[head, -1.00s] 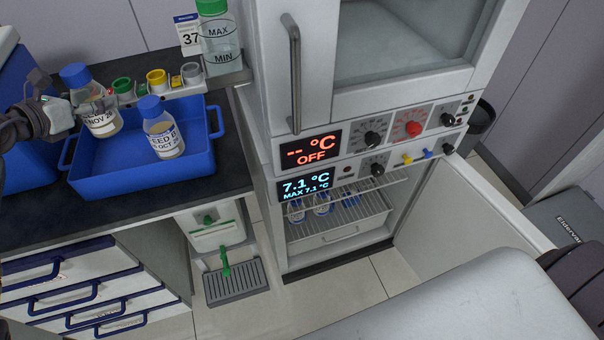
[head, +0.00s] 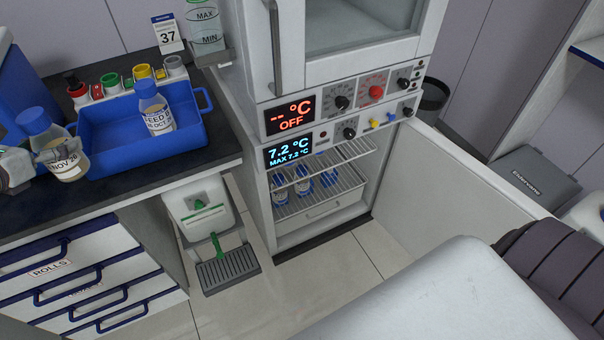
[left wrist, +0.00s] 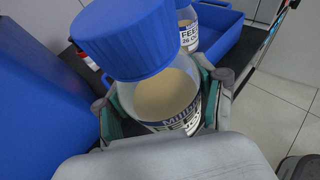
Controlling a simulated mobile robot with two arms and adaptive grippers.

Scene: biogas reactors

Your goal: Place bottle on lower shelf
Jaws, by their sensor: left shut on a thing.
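My left gripper (head: 52,160) is shut on a bottle (head: 68,165) with a blue cap and a label reading NOV 26. The bottle is slightly tilted, at the left front corner of the blue tray. In the left wrist view, the bottle (left wrist: 165,92) sits between the fingers, with pale liquid inside. The small fridge (head: 318,195) below the oven is open. Its upper wire shelf (head: 352,149) looks empty at the front. Several blue-capped bottles stand on the lower wire shelf (head: 345,186), toward its left. My right gripper is not in view.
A second bottle (head: 157,112) stands in the blue tray (head: 130,160) on the dark counter. The open fridge door (head: 450,180) extends to the right. A green-handled dispenser (head: 205,215) with a drip grate is beside the counter. Floor before the fridge is clear.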

